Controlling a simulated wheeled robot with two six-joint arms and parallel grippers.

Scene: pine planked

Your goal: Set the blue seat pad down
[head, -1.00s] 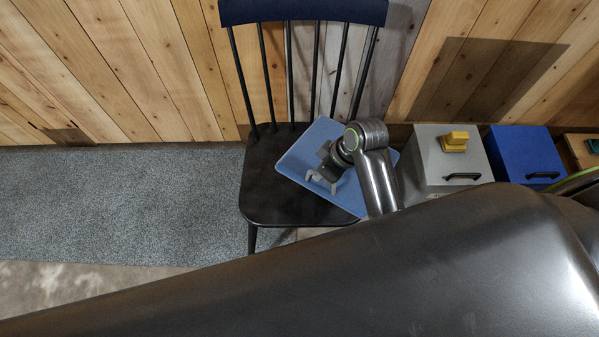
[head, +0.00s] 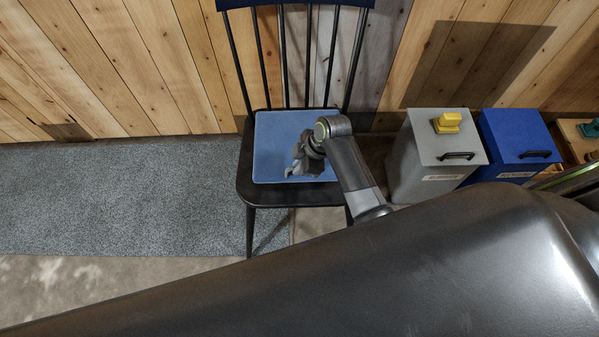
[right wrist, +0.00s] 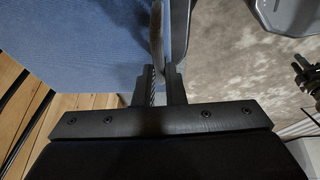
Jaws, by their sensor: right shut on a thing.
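The blue seat pad (head: 277,137) is over the seat of the dark chair (head: 275,193), lined up with it, its back edge near the spindles. Whether it rests fully on the seat or hovers just above cannot be told. My right gripper (head: 298,168) is over the pad's front right part and is shut on the pad. In the right wrist view the pad (right wrist: 75,40) fills the upper left, and the fingers (right wrist: 160,88) are closed on its edge. My left gripper is not in view.
A grey box (head: 425,155) with a yellow object (head: 447,122) on its lid stands right of the chair. A blue box (head: 517,140) is beside it. A plank wall (head: 130,70) is behind the chair. Open carpet (head: 120,205) lies to the left.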

